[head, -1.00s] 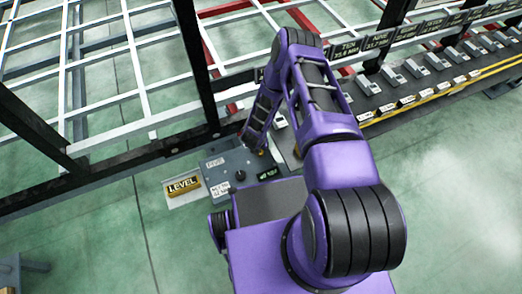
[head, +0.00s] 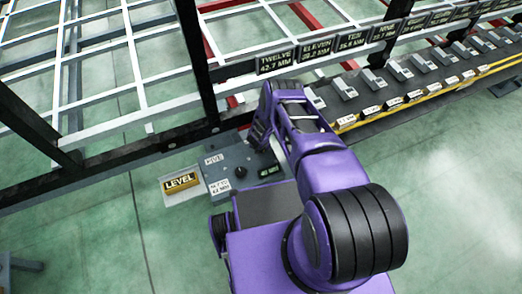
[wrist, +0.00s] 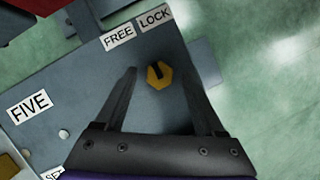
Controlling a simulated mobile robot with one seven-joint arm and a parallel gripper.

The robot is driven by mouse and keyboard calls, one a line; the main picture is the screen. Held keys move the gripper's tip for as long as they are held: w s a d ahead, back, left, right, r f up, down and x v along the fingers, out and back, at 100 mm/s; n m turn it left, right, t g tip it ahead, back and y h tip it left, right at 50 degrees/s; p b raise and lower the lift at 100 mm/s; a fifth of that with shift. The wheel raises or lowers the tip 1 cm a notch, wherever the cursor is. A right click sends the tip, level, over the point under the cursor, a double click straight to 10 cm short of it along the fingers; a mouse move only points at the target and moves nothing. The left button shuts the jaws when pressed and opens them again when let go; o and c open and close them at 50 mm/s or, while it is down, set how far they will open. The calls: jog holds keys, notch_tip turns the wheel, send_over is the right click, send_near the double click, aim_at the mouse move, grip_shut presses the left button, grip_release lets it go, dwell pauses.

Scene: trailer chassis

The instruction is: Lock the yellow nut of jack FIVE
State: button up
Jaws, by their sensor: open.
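The yellow nut (wrist: 160,76) shows in the wrist view as a hexagon with a black mark on its upper part. It lies between the spread fingertips of my gripper (wrist: 158,80), apart from both fingers. My gripper is open and empty. A FREE label (wrist: 119,37) and a LOCK label (wrist: 154,18) are above the nut on the grey plate (wrist: 85,85). I cannot tell clearly which label the mark faces. The FIVE label (wrist: 30,107) is at the left of the plate.
In the head view, a grey box (head: 228,172) with a black knob stands beside a yellow LEVEL display (head: 181,182). A row of jack units (head: 372,79) runs to the upper right under dark signs. The black chassis beam (head: 150,148) crosses at left. Green floor is open at right.

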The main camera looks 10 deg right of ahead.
jog(key=shift+w+f, duration=0.15)
jog(key=shift+f, duration=0.25)
grip_shut()
jog(key=shift+m, duration=0.5)
jog(key=shift+w+a+m+h, duration=0.1)
jog(key=shift+m+h, duration=0.6)
jog(key=shift+m, duration=0.5)
jog(key=m+g, duration=0.1)
jog(key=m, duration=0.1)
jog(key=m+g+h, duration=0.1)
jog(key=m, duration=0.2)
jog(key=shift+w, duration=0.1)
jog(key=shift+m, duration=0.4)
